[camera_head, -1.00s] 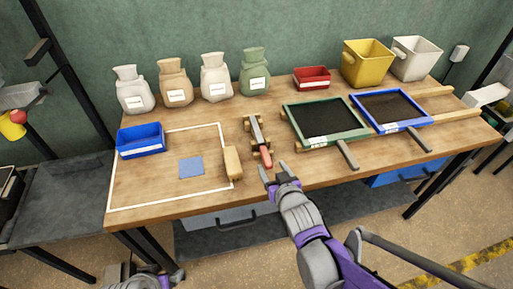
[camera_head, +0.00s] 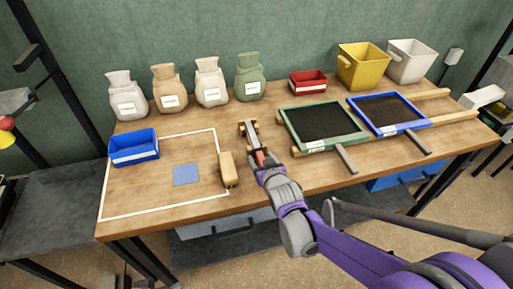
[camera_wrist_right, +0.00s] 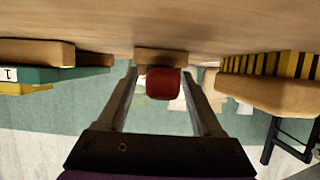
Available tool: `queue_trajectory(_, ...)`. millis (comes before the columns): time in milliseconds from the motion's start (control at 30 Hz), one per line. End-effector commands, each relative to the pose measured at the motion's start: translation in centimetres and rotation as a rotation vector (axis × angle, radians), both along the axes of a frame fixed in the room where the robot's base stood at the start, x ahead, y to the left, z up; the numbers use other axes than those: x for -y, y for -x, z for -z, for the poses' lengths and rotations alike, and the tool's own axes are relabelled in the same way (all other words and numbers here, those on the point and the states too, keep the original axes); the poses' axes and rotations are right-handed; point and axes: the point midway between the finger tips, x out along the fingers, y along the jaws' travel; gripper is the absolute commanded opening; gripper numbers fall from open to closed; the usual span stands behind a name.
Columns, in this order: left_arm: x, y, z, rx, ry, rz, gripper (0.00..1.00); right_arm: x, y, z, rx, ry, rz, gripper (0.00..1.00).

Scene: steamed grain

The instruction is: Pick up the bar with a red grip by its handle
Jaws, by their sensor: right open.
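The bar with a red grip (camera_head: 250,132) lies on wooden rests on the table, its metal part pointing to the back. Its red grip (camera_head: 260,157) points to the front and is partly hidden by my right gripper (camera_head: 264,167). In the right wrist view the end of the red grip (camera_wrist_right: 163,84) shows between the two fingers of my right gripper (camera_wrist_right: 165,90). The fingers are open, one on each side, with gaps visible beside the grip. My left gripper is not in view.
A wooden block (camera_head: 228,170) stands close to the left of the bar. A green-framed tray (camera_head: 350,139) with a handle is close on the right, with a blue-framed one (camera_head: 417,126) beyond. Sacks, a blue bin (camera_head: 134,149) and a red bin (camera_head: 308,82) stand farther off.

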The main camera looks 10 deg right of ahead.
Motion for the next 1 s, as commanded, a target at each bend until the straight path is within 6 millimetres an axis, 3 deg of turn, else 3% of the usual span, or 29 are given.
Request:
queue_trajectory(100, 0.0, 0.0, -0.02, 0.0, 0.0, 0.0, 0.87, 0.0, 0.03, -0.03, 0.0, 0.0, 0.0, 0.66)
queue_trajectory(467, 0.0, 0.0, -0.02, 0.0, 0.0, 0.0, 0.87, -0.01, 0.04, -0.03, 0.0, 0.0, 0.0, 0.01)
queue_trajectory(1000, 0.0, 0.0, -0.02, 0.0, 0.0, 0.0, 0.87, -0.02, 0.05, -0.03, 0.0, 0.0, 0.0, 0.0)
